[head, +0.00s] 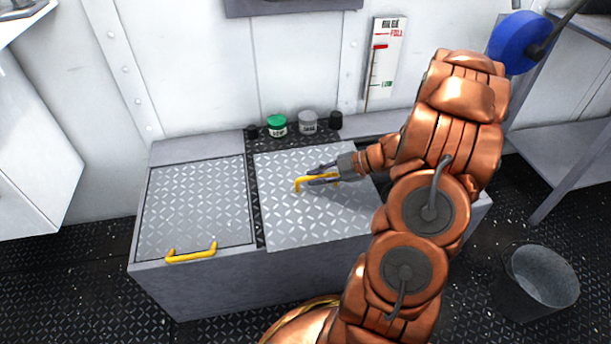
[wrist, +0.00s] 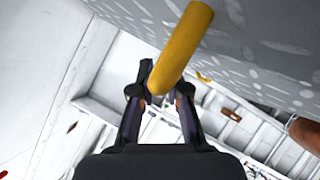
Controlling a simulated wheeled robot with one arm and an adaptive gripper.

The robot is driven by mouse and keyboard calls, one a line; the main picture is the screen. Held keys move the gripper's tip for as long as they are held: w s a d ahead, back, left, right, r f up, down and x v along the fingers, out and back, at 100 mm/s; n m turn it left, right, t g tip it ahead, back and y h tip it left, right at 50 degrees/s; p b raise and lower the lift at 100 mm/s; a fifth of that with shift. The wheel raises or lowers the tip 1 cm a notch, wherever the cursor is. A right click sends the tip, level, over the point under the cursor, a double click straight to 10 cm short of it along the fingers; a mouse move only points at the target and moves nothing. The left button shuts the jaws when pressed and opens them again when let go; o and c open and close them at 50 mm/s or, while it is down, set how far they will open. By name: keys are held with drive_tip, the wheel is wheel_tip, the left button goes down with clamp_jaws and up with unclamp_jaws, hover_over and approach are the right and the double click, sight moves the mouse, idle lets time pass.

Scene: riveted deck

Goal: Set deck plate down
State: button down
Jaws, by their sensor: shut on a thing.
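The deck plate (head: 290,222) is a grey diamond-tread sheet with a yellow handle (head: 299,184). It is over the right part of a long grey box (head: 205,285), and its near edge overlaps the box's front edge in the head view. I cannot tell whether it touches the box or hangs a little above it. My gripper (head: 322,176) is shut on the yellow handle. In the wrist view the handle (wrist: 182,48) is between my fingertips (wrist: 160,92), with the plate's grey patterned face (wrist: 245,45) beside it.
A second tread plate (head: 195,203) with a yellow handle (head: 191,252) lies on the box's left part. A green-lidded jar (head: 277,125), a grey-lidded jar (head: 308,122) and dark pieces stand behind the held plate. A bucket (head: 537,280) stands on the floor at right.

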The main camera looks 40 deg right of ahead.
sight(303, 174)
drive_tip(key=w, duration=0.3)
drive_tip(key=w+b, duration=0.1)
drive_tip(key=w, duration=0.2)
drive_tip(key=shift+d+f, duration=0.2)
drive_tip(key=shift+f+b, duration=1.1)
drive_tip(key=shift+f, duration=0.7)
drive_tip(key=c, duration=1.2)
unclamp_jaws()
drive_tip(key=shift+r, duration=0.1)
drive_tip(key=p+v, duration=0.4)
drive_tip(key=v, duration=0.7)
drive_tip(key=shift+s+d+r, duration=0.15)
drive_tip(key=shift+s+d, duration=0.1)
drive_tip(key=shift+d, duration=0.05)
